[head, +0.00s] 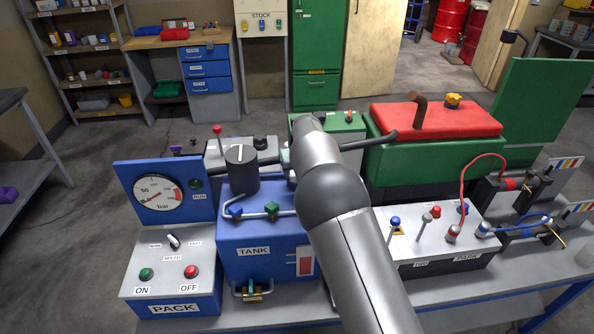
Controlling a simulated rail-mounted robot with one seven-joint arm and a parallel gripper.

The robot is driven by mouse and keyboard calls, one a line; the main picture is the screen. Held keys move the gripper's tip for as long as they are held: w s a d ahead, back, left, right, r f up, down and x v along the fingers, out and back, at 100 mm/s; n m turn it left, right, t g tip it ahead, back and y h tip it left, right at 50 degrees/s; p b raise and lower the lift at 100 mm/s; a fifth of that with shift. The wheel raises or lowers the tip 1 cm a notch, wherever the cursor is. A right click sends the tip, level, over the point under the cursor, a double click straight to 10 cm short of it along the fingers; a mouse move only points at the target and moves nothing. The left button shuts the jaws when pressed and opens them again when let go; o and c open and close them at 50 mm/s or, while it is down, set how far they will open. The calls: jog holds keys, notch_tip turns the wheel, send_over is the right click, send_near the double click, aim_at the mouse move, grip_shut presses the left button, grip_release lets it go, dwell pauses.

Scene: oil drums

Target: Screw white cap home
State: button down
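I cannot make out a white cap in the head view. The blue tank (246,236), labelled TANK, stands at the middle of the bench. A dark grey cylinder (242,178) with a pale line stands over the tank's top; I cannot tell whether it is a lid or a fitting. My arm rises from the lower right, across the tank's right side. The fingers of my gripper do not show and seem hidden behind the arm, so whether it holds anything cannot be seen.
A blue pack (172,308) with a pressure gauge (155,195) and ON and OFF buttons stands left of the tank. A grey box (437,243) with small levers and red and blue cables stands at right. A green box (434,160) with a red lid (437,120) is behind.

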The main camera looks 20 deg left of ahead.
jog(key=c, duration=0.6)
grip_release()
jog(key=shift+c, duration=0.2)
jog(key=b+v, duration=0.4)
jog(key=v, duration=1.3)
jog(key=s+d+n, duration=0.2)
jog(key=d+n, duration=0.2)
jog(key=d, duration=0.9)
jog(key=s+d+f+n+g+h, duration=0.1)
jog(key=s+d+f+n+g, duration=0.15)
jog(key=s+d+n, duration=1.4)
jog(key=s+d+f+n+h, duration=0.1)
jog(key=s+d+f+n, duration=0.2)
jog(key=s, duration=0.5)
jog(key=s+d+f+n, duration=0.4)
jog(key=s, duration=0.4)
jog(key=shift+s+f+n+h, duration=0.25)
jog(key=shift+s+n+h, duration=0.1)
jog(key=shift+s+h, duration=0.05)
